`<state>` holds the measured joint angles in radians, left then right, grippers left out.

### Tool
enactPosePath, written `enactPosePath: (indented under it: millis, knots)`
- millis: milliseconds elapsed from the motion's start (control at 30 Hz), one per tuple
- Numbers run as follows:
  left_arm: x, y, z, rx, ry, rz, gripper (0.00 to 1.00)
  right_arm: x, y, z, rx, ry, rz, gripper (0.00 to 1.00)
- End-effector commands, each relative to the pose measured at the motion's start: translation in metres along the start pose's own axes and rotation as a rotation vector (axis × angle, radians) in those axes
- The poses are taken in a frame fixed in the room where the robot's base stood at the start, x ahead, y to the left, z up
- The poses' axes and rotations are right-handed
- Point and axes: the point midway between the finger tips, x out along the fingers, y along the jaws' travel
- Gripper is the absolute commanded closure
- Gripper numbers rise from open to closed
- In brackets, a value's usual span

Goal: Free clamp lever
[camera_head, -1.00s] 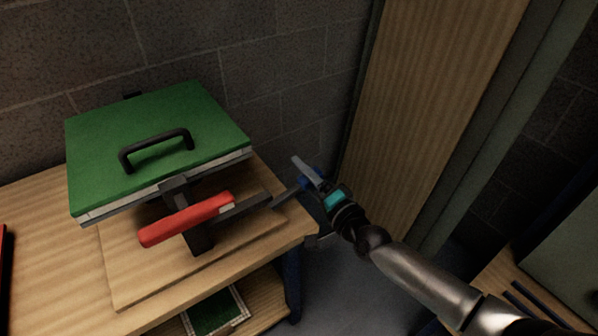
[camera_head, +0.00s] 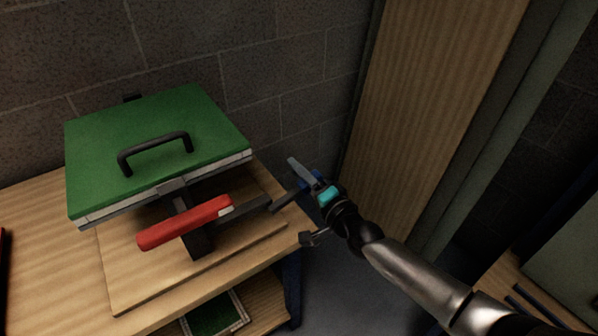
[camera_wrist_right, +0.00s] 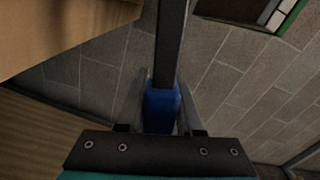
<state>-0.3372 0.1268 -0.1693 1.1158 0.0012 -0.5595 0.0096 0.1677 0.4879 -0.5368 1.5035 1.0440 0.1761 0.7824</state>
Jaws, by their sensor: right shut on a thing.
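The clamp lever has a red handle (camera_head: 185,222) and sits in front of a green lidded panel press (camera_head: 150,135) with a black handle on top, in the head view. A dark flat bar (camera_head: 245,210) extends right from the red handle. My right gripper (camera_head: 302,205) is right of the bar, beyond the table corner. It is shut on the blue grip of a dark bar-shaped tool (camera_head: 287,200), also in the wrist view (camera_wrist_right: 160,110). The tool's far end lies close to the flat bar's right end; I cannot tell if they touch. My left gripper is out of view.
The press and clamp stand on a wooden board (camera_head: 125,290) on a wooden table (camera_head: 30,240). A green panel with a pale frame (camera_head: 214,313) lies on the lower shelf. A brick wall is behind, and a tall wooden panel (camera_head: 430,110) stands at the right.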

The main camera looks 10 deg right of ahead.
Motion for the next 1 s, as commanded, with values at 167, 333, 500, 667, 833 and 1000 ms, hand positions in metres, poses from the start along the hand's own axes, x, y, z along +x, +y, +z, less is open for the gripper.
enactPosePath:
  millis: [167,333,500,667,833,1000]
  knots:
    - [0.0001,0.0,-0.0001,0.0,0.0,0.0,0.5,-0.0002,0.0002,-0.0001,-0.001,0.0,0.0,1.0]
    - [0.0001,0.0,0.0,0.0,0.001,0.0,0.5,-0.0002,0.0002,-0.0001,-0.001,0.0,0.0,1.0]
    - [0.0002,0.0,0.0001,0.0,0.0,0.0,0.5,-0.0003,0.0002,-0.0001,-0.001,0.0,0.0,1.0]
    - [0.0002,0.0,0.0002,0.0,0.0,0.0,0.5,-0.0003,0.0003,-0.0002,-0.001,0.0,0.0,1.0]
    - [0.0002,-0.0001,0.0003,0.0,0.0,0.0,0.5,-0.0003,0.0003,-0.0002,-0.001,0.0,0.0,1.0]
    - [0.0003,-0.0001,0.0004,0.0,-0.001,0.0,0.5,-0.0003,0.0004,-0.0002,-0.001,0.0,0.001,1.0]
